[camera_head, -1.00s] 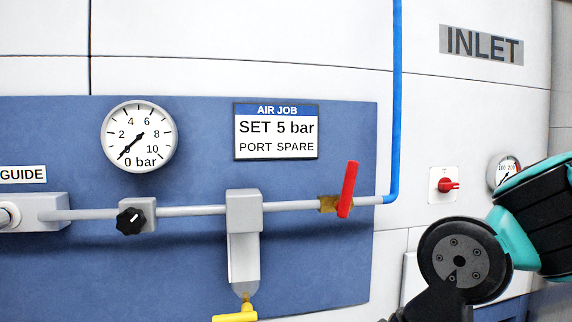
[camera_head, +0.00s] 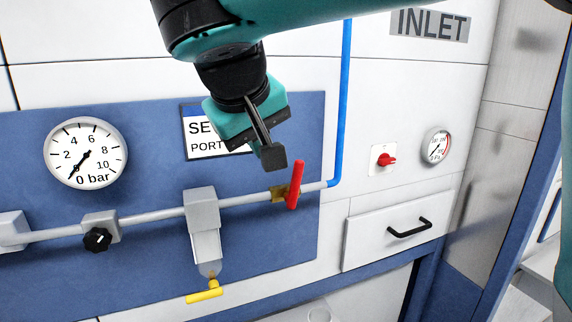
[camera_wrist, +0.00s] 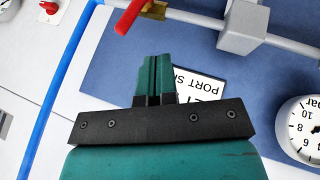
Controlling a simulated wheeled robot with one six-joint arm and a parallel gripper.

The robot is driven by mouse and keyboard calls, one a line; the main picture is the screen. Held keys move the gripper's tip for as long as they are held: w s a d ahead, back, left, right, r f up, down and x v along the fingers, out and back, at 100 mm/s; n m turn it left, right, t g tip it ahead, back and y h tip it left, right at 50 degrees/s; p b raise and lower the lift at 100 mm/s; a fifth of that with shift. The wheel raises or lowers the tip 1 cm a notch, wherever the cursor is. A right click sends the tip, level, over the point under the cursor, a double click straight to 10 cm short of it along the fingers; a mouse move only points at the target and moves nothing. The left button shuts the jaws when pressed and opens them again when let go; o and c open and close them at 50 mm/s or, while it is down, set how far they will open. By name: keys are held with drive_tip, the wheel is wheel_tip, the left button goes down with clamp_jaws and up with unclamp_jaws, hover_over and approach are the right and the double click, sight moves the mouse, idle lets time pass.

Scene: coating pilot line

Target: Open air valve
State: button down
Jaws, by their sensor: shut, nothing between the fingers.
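The air valve has a red lever handle (camera_head: 295,185) on a brass body (camera_head: 278,193), set in the grey pipe near the blue hose. The lever stands nearly upright, across the pipe. In the wrist view the red lever (camera_wrist: 130,16) shows at the top edge, with the brass body (camera_wrist: 155,10) beside it. My gripper (camera_head: 273,157) is shut and empty, just up and left of the lever, apart from it in the picture. In the wrist view my gripper's fingers (camera_wrist: 155,78) are together below the lever. The pressure gauge (camera_head: 85,153) reads about 0 bar.
A blue hose (camera_head: 342,110) rises right of the valve. A black knob (camera_head: 97,239), a grey filter (camera_head: 204,225) and a yellow handle (camera_head: 205,292) lie left along the pipe. My arm partly hides the job sign (camera_head: 200,148). A red switch (camera_head: 386,160) and drawer (camera_head: 370,240) are at right.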

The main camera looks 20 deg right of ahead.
approach(295, 185)
wheel_tip(295, 185, down, 3)
drive_tip(key=w+a, duration=0.2)
drive_tip(key=w, duration=0.1)
drive_tip(key=d, duration=0.1)
drive_tip(key=d+f+p, duration=0.1)
drive_tip(key=w+d+p, duration=0.1)
drive_tip(key=shift+d+f, duration=0.2)
drive_tip(key=shift+d, duration=0.1)
drive_tip(key=shift+w+a, duration=0.1)
drive_tip(key=shift+a, duration=0.05)
